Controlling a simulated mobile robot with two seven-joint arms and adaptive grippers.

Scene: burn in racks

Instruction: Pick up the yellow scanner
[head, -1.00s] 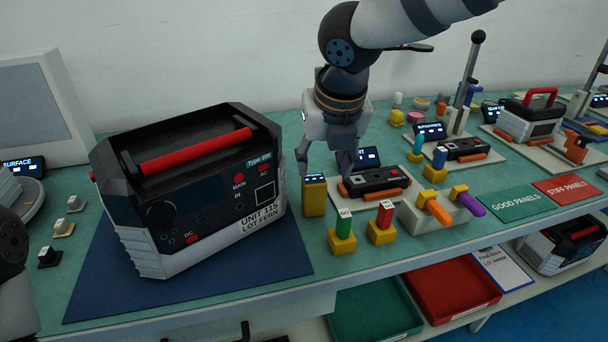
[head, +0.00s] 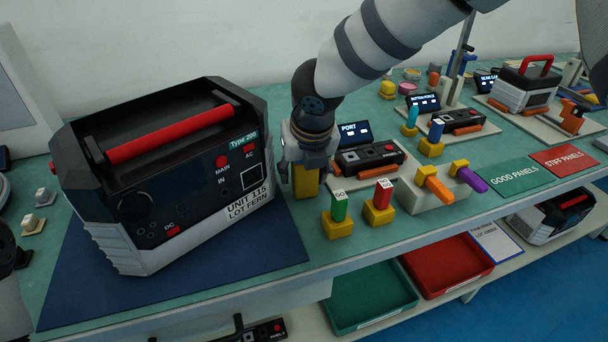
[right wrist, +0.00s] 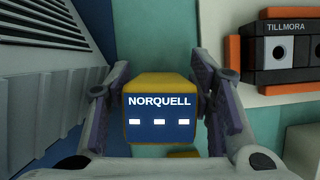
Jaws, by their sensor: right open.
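The yellow scanner (head: 306,182) stands upright on the bench, just right of the large black and grey unit. In the right wrist view its blue screen (right wrist: 160,117) reads NORQUELL. My right gripper (head: 304,178) is over it, pointing down, with its fingers on either side of the yellow body. In the right wrist view the open fingers (right wrist: 160,100) flank the scanner, with a narrow gap visible on each side. The gripper hides the scanner's top in the head view.
The large unit (head: 150,215) with a red handle stands close on the left, on a blue mat (head: 265,258). A black device (head: 368,160) with orange sides is close on the right. Green (head: 339,207) and red (head: 383,194) pieces in yellow bases stand in front.

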